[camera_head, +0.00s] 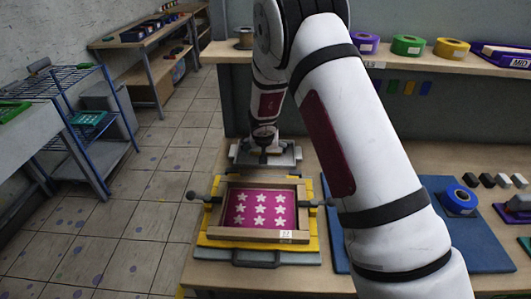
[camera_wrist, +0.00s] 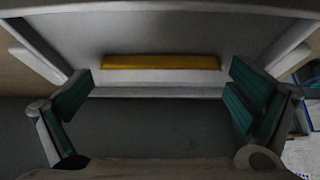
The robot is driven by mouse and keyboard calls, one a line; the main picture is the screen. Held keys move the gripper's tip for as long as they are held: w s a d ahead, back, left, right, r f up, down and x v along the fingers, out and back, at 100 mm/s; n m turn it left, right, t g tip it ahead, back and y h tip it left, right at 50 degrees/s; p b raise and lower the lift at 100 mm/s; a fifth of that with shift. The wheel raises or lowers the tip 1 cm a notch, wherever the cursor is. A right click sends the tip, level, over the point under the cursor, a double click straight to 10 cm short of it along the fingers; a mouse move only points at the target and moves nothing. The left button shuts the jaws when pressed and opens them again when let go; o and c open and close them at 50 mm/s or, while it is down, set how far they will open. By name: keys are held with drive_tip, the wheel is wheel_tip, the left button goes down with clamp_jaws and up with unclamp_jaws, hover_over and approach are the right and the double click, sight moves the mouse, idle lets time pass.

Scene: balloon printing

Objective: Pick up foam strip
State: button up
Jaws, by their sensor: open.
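A yellow strip (camera_wrist: 160,62), which looks like the foam strip, lies on a pale grey fixture (camera_wrist: 160,35) in the wrist view. My gripper (camera_wrist: 157,98) is open, with its green-padded fingers wide apart to either side of the strip's ends. Nothing is between the pads. In the head view my gripper (camera_head: 264,147) is low over the grey fixture (camera_head: 287,160) behind the printing frame. The strip cannot be made out there.
A wooden-framed screen with white stars on magenta (camera_head: 262,209) sits in front, with dark knobs at its sides. Behind my gripper are a back panel and a shelf with a spool (camera_head: 244,44). A blue mat (camera_head: 470,228) with a blue roll (camera_head: 460,200) lies to the right.

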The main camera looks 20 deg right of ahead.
drive_tip(key=c, duration=0.4)
drive_tip(key=shift+c, duration=0.2)
drive_tip(key=shift+r, duration=0.1)
